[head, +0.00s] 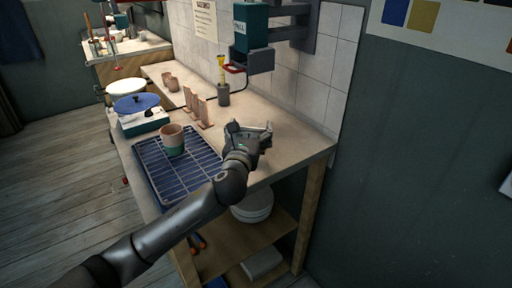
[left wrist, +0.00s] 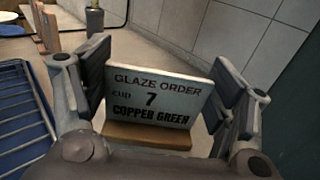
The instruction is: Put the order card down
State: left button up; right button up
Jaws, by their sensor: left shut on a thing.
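The order card (left wrist: 150,98) is a pale upright plate on a wooden foot (left wrist: 147,135) in the left wrist view. It reads "GLAZE ORDER cup 7 COPPER GREEN". My left gripper (head: 254,132) is shut on it, with one finger at each side edge of the card; the gripper also shows in the left wrist view (left wrist: 158,92). In the head view the gripper is over the near right part of the worktop (head: 300,138) and mostly hides the card. I cannot tell whether the foot touches the worktop. My right gripper is out of view.
A blue wire rack (head: 186,187) with a two-tone cup (head: 172,140) stands left of the gripper. Wooden card-like stands (head: 202,111) and a grey holder with a yellow tool (head: 223,95) are behind. A teal machine (head: 252,28) hangs at the tiled wall.

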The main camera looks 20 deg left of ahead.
pick_arm(q)
jog(key=shift+w+d+f, duration=0.1)
jog(key=shift+d+f, duration=0.4)
jog(key=shift+f, duration=0.1)
jog(key=f, duration=0.3)
jog(key=shift+d+f+b, duration=0.2)
jog(key=shift+d+b, duration=0.15)
jog(key=shift+f, duration=0.25)
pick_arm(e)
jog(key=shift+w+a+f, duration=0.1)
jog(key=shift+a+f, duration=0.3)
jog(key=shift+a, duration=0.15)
pick_arm(q)
jog(key=o, duration=1)
jog(key=shift+f, duration=0.1)
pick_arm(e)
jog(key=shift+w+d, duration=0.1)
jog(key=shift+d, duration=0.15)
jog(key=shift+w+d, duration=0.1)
